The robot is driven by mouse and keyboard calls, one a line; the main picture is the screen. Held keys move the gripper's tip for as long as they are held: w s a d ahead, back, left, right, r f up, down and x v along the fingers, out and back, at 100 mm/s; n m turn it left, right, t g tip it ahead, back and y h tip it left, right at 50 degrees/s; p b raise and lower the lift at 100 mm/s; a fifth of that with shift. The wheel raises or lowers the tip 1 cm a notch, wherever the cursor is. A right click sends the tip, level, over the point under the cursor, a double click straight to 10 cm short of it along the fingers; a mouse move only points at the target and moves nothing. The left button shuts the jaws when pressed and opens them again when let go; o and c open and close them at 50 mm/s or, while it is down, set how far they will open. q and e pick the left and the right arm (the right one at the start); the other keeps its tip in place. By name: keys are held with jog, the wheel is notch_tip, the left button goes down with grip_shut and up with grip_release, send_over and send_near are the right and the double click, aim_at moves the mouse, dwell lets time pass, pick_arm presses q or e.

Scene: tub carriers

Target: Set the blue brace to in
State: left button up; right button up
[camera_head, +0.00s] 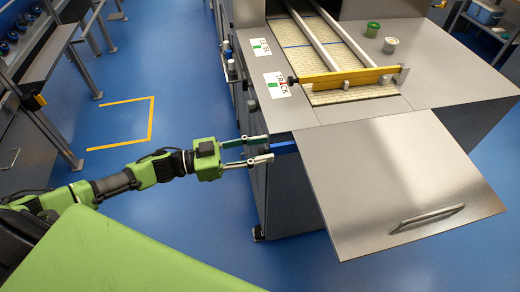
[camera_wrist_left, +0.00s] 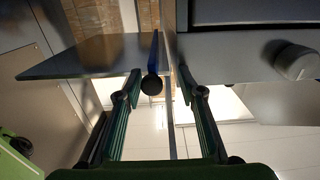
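The blue brace (camera_head: 285,147) is a short blue bar on the side of the metal machine, just below its top and near the hinged edge of a flap. In the left wrist view the brace (camera_wrist_left: 154,52) shows nearly end-on with a dark round knob (camera_wrist_left: 151,85). My left gripper (camera_head: 269,149) is open, with one finger on each side of the brace's end. In the left wrist view the knob lies between the fingertips (camera_wrist_left: 160,78), closer to the left finger, with a clear gap to the right one. My right gripper is not in view.
The metal flap (camera_head: 400,180) with a bar handle (camera_head: 427,218) extends from the machine's front edge. A yellow bar (camera_head: 340,77) crosses the belt track (camera_head: 352,95). A green cup (camera_head: 373,29) and a pale cup (camera_head: 390,45) stand on top.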

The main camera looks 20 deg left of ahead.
pick_arm(q)
jog(key=shift+s, duration=0.1)
jog(key=v, duration=1.2)
